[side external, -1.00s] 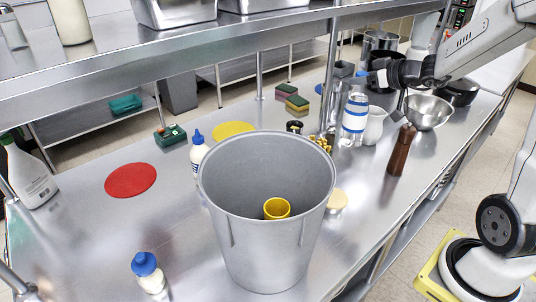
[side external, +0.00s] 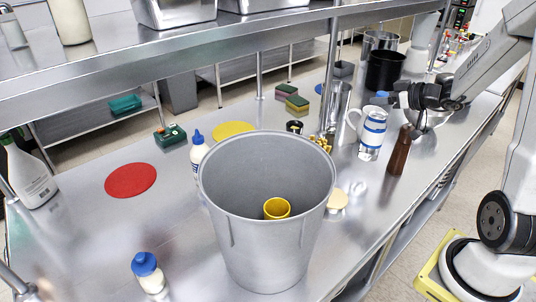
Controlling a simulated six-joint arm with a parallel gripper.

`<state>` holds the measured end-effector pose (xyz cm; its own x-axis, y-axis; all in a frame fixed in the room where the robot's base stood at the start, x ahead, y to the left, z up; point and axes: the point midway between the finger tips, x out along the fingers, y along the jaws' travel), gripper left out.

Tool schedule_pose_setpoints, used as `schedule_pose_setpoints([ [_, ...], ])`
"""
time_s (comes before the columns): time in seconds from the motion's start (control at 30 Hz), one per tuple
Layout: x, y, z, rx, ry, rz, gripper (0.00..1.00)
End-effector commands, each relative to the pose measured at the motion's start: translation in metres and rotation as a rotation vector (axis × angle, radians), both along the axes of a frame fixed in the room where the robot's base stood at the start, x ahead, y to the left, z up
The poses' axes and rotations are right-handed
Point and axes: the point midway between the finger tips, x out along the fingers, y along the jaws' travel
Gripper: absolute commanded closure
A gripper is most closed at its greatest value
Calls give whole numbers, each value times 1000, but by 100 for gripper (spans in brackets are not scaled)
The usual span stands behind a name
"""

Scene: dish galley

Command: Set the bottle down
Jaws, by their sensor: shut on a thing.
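The bottle (side external: 372,135) is clear with blue and white bands and a blue cap, on the right part of the steel counter. My gripper (side external: 387,98) is at its top, shut on the bottle near the cap. The bottle leans slightly. I cannot tell whether its base touches the counter or hangs just above it. The fingertips are small and partly hidden by the gripper body.
A brown pepper mill (side external: 399,151) stands close right of the bottle. A white pitcher (side external: 353,120) is behind it, partly hidden. A large grey bin (side external: 268,235) stands in front left. A red disc (side external: 131,180) and yellow disc (side external: 234,130) lie on the left counter.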

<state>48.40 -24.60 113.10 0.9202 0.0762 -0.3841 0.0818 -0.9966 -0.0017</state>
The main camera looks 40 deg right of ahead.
Motion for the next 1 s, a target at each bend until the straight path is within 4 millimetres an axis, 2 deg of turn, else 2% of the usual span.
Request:
schedule_pose_setpoints([
  [0.2,1,0,-20,2,-3,0,100],
  [0.57,1,0,-27,-1,-3,0,100],
  [1.0,1,0,-59,-1,-3,0,100],
])
